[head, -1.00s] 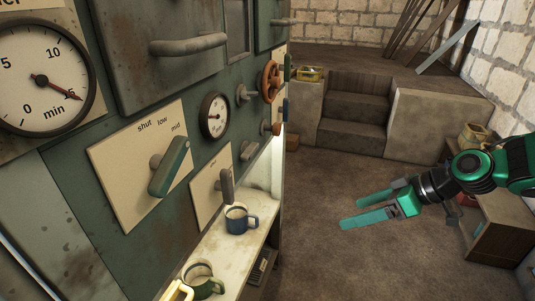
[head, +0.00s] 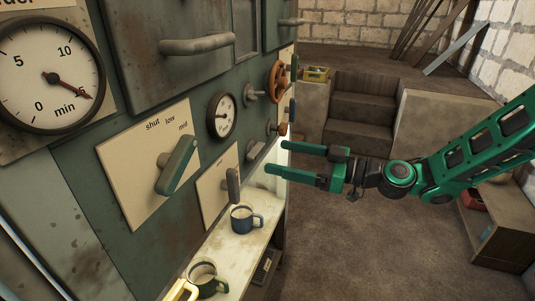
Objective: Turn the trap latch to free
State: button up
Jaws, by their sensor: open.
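My gripper (head: 280,157) is open and empty, its two green fingers pointing left toward the panel. It hangs in front of the panel's right part, above and to the right of the blue mug. No part is readably marked as the trap latch. A small grey upright lever (head: 233,186) stands on a cream plate (head: 211,203) whose lettering is too small to read. A small grey knob (head: 255,150) is on the panel just above it. I cannot tell which is the latch. The fingers look apart from both.
A large green lever (head: 177,164) sits on a plate marked shut, low, mid. A blue mug (head: 243,220) and a green mug (head: 207,280) stand on the shelf (head: 222,247) below. An orange handwheel (head: 277,82) is further right.

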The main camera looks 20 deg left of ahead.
aim_at(261, 152)
jog(key=shift+w+a, duration=0.2)
jog(key=shift+a, duration=2.4)
jog(key=shift+c, duration=0.7)
jog(key=c, duration=0.9)
